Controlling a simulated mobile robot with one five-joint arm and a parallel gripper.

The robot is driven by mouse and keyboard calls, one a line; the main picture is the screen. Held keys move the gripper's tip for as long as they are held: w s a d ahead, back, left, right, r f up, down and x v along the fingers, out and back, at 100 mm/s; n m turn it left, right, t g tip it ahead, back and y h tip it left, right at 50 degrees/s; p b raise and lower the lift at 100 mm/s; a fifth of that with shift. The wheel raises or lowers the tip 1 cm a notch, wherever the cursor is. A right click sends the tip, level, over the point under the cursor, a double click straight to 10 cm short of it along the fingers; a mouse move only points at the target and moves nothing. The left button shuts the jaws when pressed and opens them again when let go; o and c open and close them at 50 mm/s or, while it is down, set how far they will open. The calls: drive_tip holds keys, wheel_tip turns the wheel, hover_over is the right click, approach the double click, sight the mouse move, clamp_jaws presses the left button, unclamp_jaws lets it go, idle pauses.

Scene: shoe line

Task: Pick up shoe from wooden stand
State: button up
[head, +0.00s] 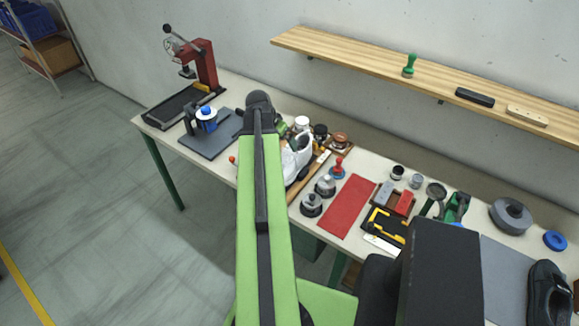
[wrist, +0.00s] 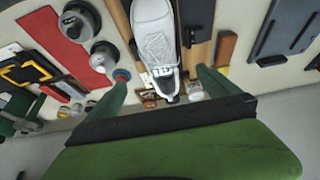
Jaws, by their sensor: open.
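A white shoe (head: 296,160) sits on a wooden stand (head: 306,180) on the workbench; my arm partly hides it in the head view. In the wrist view the shoe (wrist: 155,35) lies lengthwise on the brown stand (wrist: 198,55), in the upper middle. My gripper (wrist: 160,90) is open and empty, its green fingers spread wide. The near end of the shoe lies between and beyond the fingers in the picture; I see no contact.
Grey round pots (head: 312,205), a red stamp (head: 338,168) and a red mat (head: 348,206) lie right of the stand. A grey plate (head: 208,140) with a blue-topped tool is at left. A black shoe (head: 548,292) is at far right. A wooden shelf (head: 360,62) hangs above.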

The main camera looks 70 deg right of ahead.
sight(288, 154)
drive_tip(key=b+x, duration=0.9)
drive_tip(key=x, duration=0.2)
drive_tip(key=shift+f, duration=0.15)
drive_tip(key=shift+d, duration=0.1)
drive_tip(key=b+x, duration=0.5)
drive_tip(key=shift+w+d+f, duration=0.1)
drive_tip(key=shift+d+f, duration=0.05)
drive_tip(key=shift+d, duration=0.1)
drive_tip(key=shift+r, duration=0.2)
drive_tip(key=c, duration=1.6)
drive_tip(key=shift+r, duration=0.1)
